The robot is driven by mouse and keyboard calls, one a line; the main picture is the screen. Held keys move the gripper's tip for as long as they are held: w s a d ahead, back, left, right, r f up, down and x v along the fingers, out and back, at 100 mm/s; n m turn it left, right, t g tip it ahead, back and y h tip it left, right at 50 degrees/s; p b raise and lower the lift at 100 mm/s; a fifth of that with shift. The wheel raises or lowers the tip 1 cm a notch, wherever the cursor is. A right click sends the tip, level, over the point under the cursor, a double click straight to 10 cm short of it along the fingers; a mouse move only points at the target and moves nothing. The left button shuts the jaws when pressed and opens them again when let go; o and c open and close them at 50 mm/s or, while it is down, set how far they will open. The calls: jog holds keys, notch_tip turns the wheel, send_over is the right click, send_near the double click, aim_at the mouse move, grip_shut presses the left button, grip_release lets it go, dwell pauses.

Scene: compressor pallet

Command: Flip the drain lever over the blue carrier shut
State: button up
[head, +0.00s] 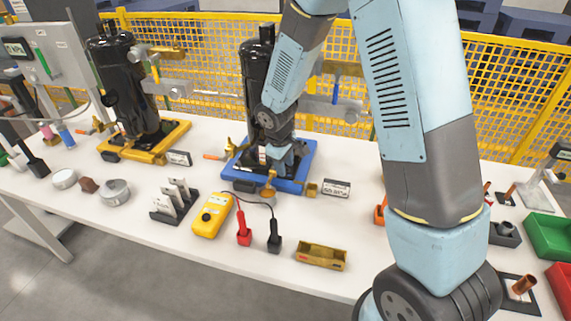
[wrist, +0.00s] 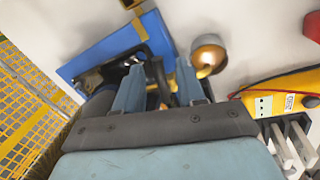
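The blue carrier (head: 303,160) stands mid-table with a black compressor (head: 257,62) upright on it. An orange-handled lever (head: 214,157) with brass fittings sticks out at the carrier's left side; I cannot tell for sure that it is the drain lever. My gripper (head: 274,164) is low over the carrier, in front of the compressor, and hides part of both. In the wrist view the blue carrier (wrist: 95,62) lies beyond the two spread fingers (wrist: 160,88). A dark curved part (wrist: 156,72) shows between them; contact is unclear. A brass rounded piece (wrist: 208,55) is beside the right finger.
A yellow carrier (head: 165,140) with another black compressor stands to the left. A yellow meter (head: 212,215) with red and black probes and a brass tray (head: 320,256) lie in front. A yellow mesh fence (head: 205,45) runs behind. Some white tabletop at front left is clear.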

jog(key=shift+c, duration=0.2)
grip_shut()
jog(key=shift+w+d+n+y, duration=0.2)
jog(key=shift+w+n, duration=0.1)
jog(key=shift+n, duration=0.6)
jog(key=shift+w+d+n+y, duration=0.1)
jog(key=shift+w+d+n, duration=0.15)
jog(key=shift+n, duration=0.65)
jog(key=shift+o, duration=0.2)
grip_release()
